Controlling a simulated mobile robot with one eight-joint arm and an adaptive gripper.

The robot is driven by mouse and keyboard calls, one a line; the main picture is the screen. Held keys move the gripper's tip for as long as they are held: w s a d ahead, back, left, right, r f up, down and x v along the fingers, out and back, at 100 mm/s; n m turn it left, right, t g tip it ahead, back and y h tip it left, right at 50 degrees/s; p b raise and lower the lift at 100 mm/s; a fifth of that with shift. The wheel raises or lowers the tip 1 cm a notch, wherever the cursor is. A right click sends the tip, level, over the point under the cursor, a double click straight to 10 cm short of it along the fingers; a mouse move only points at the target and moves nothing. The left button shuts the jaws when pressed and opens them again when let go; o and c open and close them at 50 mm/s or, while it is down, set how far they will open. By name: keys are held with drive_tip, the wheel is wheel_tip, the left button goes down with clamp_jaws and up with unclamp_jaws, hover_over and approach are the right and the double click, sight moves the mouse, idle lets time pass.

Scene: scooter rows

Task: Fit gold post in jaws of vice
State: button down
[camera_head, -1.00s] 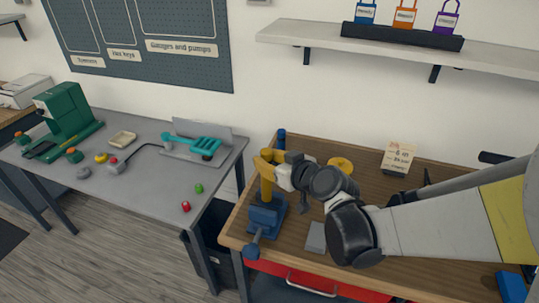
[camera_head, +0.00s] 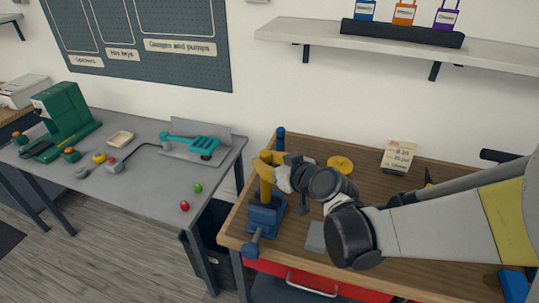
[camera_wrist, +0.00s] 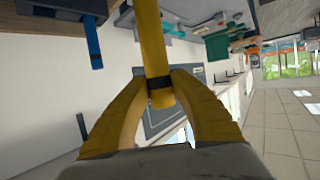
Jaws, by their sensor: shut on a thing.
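The gold post (camera_head: 266,188) stands roughly upright over the blue vice (camera_head: 264,217) at the left end of the wooden bench. My gripper (camera_head: 268,160) is shut on the post near its upper end. In the wrist view, the yellow fingers of my gripper (camera_wrist: 160,92) close on the gold post (camera_wrist: 152,45) at a dark band. The post's lower end meets the top of the vice in the head view. I cannot tell whether it sits between the jaws or just above them.
The wooden bench (camera_head: 378,182) also bears a yellow disc (camera_head: 340,163), a note card (camera_head: 398,156), a blue cylinder (camera_head: 281,138) and a grey plate (camera_head: 315,237). A shelf (camera_head: 400,49) hangs above. A grey table (camera_head: 150,172) with tools stands to the left.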

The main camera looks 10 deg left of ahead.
drive_tip(key=shift+f+b, duration=2.3)
drive_tip(key=shift+f, duration=0.2)
drive_tip(key=c, duration=1.1)
unclamp_jaws()
drive_tip(key=shift+c, duration=0.2)
drive_tip(key=v, duration=1.2)
drive_tip(key=s+d+f+m+h, duration=0.1)
drive_tip(key=s+d+m+h, duration=0.2)
drive_tip(key=d, duration=0.5)
drive_tip(key=s+d+f+m+g+h, duration=0.1)
drive_tip(key=s+d+m+h, duration=0.2)
drive_tip(key=d, duration=0.6)
drive_tip(key=s+d+f+m+g+h+b, duration=0.1)
drive_tip(key=s+d+m+h, duration=0.2)
drive_tip(key=s+d, duration=0.3)
drive_tip(key=d+h, duration=0.1)
drive_tip(key=d, duration=0.2)
drive_tip(key=shift+s+f+m, duration=0.2)
drive_tip(key=shift+f+m, duration=0.1)
drive_tip(key=shift+f, duration=0.1)
